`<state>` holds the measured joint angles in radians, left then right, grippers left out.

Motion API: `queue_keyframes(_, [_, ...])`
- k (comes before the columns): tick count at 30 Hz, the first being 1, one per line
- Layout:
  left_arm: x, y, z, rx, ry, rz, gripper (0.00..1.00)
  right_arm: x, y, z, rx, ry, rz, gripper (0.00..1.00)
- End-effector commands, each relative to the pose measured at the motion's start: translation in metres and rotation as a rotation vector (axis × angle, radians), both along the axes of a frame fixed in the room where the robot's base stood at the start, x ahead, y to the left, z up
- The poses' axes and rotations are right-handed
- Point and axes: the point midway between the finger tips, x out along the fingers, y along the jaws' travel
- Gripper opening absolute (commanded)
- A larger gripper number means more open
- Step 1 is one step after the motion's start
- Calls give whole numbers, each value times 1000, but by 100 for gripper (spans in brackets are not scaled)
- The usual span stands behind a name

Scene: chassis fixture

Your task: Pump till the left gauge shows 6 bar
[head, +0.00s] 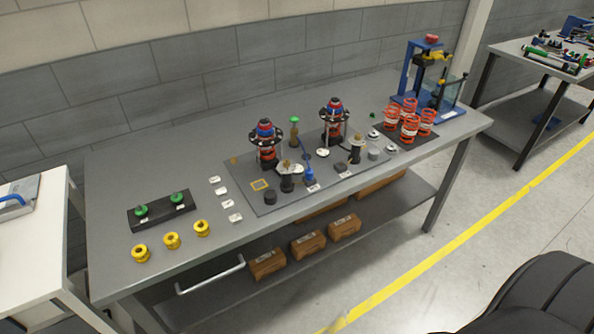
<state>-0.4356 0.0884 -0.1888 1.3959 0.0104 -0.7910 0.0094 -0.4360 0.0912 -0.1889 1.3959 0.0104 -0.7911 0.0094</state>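Two upright fixtures with red coils and blue-and-red tops stand on a dark grey mat (290,203) on the bench: the left fixture (266,148) and the right fixture (334,122). A small blue upright part (308,174) stands between them near the mat's front and may be the pump. Dark fittings with brass-coloured tops, a left one (287,180) and a right one (356,150), stand in front of the fixtures. Small pale round faces lie near them. I cannot tell which is the left gauge, and no reading is legible. Neither of my grippers is in view.
Yellow rings (171,240) and a black tray (161,210) with green knobs lie at the bench's left. Red springs (410,128) and a blue press (427,80) stand at the right. A pale bar (210,275) runs below the front edge. Boxes (308,243) sit underneath.

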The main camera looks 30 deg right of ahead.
Motion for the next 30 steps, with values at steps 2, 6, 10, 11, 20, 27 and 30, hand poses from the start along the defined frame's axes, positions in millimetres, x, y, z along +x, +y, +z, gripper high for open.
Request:
queue_keyframes(2, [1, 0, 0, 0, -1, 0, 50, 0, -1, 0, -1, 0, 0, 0])
queue_keyframes(6, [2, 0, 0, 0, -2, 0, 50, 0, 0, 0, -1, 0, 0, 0])
queue_keyframes(10, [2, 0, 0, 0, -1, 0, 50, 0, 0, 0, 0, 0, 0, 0])
queue_keyframes(11, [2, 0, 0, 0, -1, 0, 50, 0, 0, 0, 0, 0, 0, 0])
queue_keyframes(20, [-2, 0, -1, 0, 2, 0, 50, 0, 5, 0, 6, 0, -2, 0])
queue_keyframes(27, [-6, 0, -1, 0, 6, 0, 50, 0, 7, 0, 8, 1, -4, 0])
queue_keyframes(30, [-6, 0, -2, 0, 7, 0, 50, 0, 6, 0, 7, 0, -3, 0])
